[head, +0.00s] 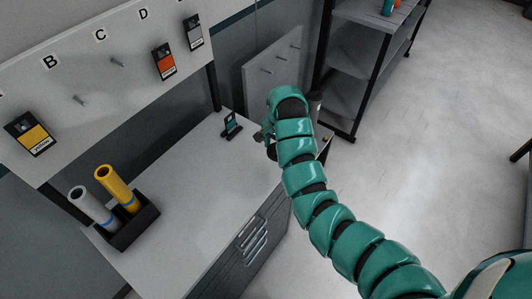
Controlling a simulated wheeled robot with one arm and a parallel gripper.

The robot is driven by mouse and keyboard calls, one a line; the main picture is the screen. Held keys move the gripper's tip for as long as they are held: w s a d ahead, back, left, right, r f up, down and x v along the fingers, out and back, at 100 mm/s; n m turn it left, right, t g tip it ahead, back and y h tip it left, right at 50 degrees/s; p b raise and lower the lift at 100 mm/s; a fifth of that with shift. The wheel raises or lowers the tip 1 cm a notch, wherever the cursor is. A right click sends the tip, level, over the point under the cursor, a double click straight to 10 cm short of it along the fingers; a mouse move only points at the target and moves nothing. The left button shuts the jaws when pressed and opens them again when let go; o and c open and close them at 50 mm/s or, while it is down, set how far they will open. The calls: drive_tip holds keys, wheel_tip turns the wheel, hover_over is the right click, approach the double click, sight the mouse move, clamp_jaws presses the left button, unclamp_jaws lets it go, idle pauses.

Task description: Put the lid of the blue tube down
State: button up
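My gripper (267,140) is at the end of my teal arm, over the right part of the grey worktop. It is small, dark and mostly hidden by the arm, so I cannot tell whether it is open or holds anything. No blue tube and no lid can be made out. A dark upright cylinder (315,106) shows partly behind the arm, just right of it; I cannot tell what it is.
A black holder (135,232) on the worktop (195,190) holds a yellow roll (117,187) and a grey roll (91,207). A small dark stand (231,127) is left of my gripper. A lettered pegboard (105,75) is behind, shelves (355,60) farther back. The worktop's middle is clear.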

sight(271, 145)
drive_tip(key=shift+w+a+f+b, duration=0.25)
drive_tip(key=shift+w+f+b, duration=0.1)
drive_tip(key=shift+f, duration=0.05)
drive_tip(key=shift+w+a+f+b, duration=0.3)
drive_tip(key=shift+w+a+b, duration=0.15)
drive_tip(key=shift+w+b, duration=0.15)
drive_tip(key=f+b, duration=0.1)
drive_tip(key=w+a+f+b, duration=0.1)
drive_tip(key=b, duration=0.1)
drive_tip(key=shift+w, duration=0.15)
drive_tip(key=shift+w+a+f+p, duration=0.4)
drive_tip(key=shift+w+f, duration=0.25)
drive_tip(key=shift+f, duration=0.05)
drive_tip(key=shift+w+a+f+p, duration=0.4)
drive_tip(key=shift+w+f, duration=0.2)
drive_tip(key=shift+f, duration=0.2)
drive_tip(key=shift+w+a+f, duration=0.1)
drive_tip(key=shift+f, duration=0.15)
drive_tip(key=shift+f, duration=0.4)
drive_tip(key=shift+f+b, duration=0.3)
drive_tip(key=shift+f, duration=0.9)
